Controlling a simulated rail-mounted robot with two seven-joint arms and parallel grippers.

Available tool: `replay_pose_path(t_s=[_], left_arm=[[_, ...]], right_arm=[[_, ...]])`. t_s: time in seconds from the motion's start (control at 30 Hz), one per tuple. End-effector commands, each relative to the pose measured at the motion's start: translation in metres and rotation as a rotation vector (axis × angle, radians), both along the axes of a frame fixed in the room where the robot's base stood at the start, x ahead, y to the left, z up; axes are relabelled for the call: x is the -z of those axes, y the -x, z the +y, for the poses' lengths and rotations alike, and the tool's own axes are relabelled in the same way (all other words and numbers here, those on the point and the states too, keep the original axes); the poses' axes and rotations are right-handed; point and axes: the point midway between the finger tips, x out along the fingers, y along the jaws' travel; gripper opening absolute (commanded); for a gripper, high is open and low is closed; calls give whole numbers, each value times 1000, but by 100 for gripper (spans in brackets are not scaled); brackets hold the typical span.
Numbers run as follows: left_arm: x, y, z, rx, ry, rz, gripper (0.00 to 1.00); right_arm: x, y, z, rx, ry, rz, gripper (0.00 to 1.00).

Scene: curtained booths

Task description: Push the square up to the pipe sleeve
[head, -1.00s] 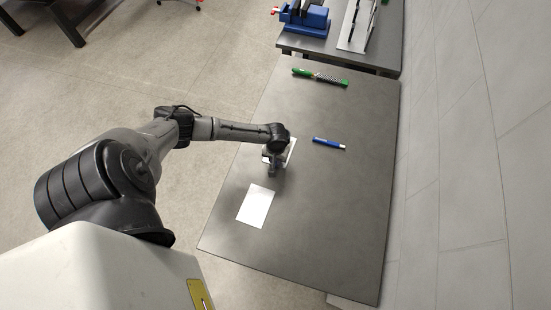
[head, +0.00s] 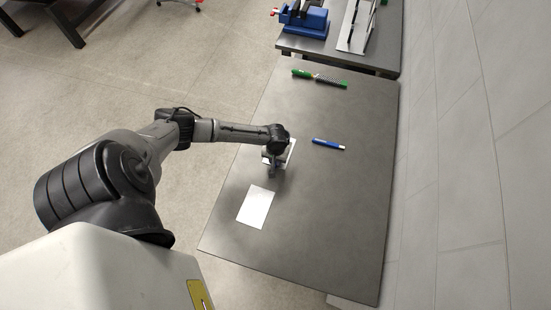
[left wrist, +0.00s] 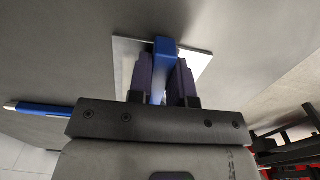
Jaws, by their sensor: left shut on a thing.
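My left gripper (head: 274,166) is low over the table. In the left wrist view its dark fingers (left wrist: 164,78) are shut on a narrow blue piece (left wrist: 162,58). A light flat plate (head: 291,152) lies under and beyond the fingers and also shows in the left wrist view (left wrist: 126,62); the gripper partly hides it. I cannot tell whether the blue piece is joined to this plate, or whether either is the square. A second pale flat rectangle (head: 255,207) lies nearer me, apart from the gripper. I cannot make out a pipe sleeve. My right gripper is not in view.
On the grey table (head: 335,215), a blue pen-like tool (head: 328,143) lies to the right of the gripper and a green-handled file (head: 320,77) lies farther back. A blue vise (head: 305,17) is on the bench behind. The table's right side is clear.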

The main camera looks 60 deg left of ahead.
Motion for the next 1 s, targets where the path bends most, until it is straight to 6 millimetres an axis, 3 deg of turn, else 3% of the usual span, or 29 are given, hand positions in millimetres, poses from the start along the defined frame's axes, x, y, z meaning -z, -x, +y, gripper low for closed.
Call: replay_pose_path(t_s=[0.93,0.97,1.0], left_arm=[[0,0,0,0,0,-1,0],[0,0,0,0,0,-1,22],[0,0,0,0,0,-1,26]], right_arm=[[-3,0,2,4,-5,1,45],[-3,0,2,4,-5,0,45],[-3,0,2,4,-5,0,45]])
